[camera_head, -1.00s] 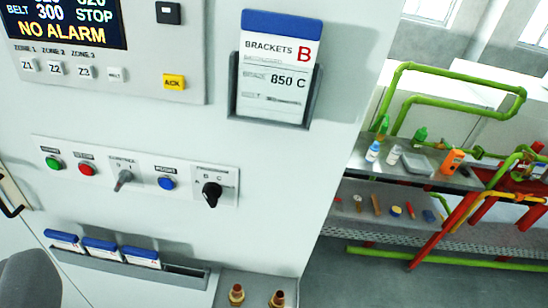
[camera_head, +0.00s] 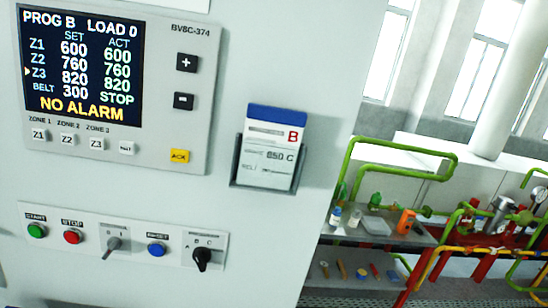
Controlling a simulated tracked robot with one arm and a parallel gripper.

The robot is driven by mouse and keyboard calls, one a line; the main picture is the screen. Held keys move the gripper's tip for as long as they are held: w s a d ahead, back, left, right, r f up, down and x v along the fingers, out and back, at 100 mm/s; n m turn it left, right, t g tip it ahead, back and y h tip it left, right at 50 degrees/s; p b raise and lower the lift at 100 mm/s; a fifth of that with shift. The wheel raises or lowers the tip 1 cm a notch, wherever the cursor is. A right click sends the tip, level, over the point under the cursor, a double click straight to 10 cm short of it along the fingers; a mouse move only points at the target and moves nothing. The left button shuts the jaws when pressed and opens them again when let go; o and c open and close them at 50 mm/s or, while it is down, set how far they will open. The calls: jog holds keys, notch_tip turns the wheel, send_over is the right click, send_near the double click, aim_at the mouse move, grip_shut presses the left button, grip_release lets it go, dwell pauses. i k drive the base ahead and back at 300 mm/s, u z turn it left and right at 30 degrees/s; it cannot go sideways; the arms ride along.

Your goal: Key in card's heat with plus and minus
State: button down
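The card (camera_head: 276,140) has a blue top and a red B and stands in a grey holder (camera_head: 237,160) on the panel. Its heat line is blurred now; the earlier frame reads BRAZE 850 C. The display (camera_head: 82,65) shows PROG B, LOAD 0, Z1 600/600, Z2 760/760, Z3 820/820, belt 300 STOP and NO ALARM. A small marker points at the Z3 row. The plus key (camera_head: 187,62) and minus key (camera_head: 184,102) are right of the display. The Z3 key (camera_head: 97,144) is below it. My gripper is not in view.
A yellow ACK key (camera_head: 180,156) is below the minus key. Lower down are a green start button (camera_head: 36,231), a red stop button (camera_head: 72,237), a blue button (camera_head: 157,250) and a black selector (camera_head: 202,258). A shelf with bottles (camera_head: 370,232) stands at right.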

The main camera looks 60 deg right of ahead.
aim_at(187, 63)
jog(key=z, duration=0.05)
jog(key=k, duration=1.4)
jog(key=z, duration=0.75)
jog(key=i, duration=0.95)
jog(key=u, duration=0.05)
